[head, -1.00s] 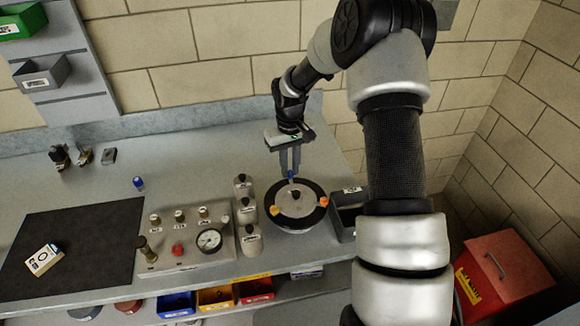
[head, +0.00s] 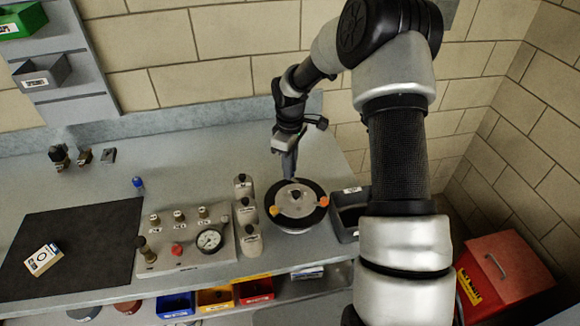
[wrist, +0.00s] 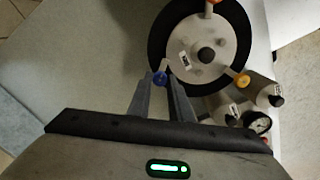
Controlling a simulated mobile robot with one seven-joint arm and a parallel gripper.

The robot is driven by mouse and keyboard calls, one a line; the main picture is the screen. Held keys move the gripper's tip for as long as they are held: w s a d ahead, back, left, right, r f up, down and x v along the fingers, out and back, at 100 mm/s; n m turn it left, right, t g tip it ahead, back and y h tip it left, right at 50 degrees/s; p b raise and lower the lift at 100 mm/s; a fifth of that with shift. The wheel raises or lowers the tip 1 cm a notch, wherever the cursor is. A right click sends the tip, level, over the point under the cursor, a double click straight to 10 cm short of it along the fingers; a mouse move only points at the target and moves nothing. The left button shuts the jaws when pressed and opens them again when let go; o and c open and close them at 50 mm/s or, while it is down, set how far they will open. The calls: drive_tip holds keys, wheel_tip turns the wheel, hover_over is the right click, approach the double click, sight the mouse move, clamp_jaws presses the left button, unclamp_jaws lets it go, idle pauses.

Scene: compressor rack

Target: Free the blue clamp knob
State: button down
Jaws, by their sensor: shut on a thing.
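A yellow clamp knob (head: 274,210) and an orange clamp knob (head: 323,201) sit elsewhere around the lid, with a black centre knob (wrist: 206,55).
A small blue item (head: 138,184) and a dark mat (head: 75,250) lie farther left. Bench space behind the panel is clear.

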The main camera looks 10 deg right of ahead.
drive_tip(key=n, duration=0.4)
drive_tip(key=shift+n+p, duration=0.75)
drive_tip(key=shift+n, duration=2.05)
drive_tip(key=c, duration=1.6)
unclamp_jaws()
wheel_tip(320, 180, up, 18)
drive_tip(key=shift+f, duration=0.25)
drive_tip(key=shift+b, duration=0.3)
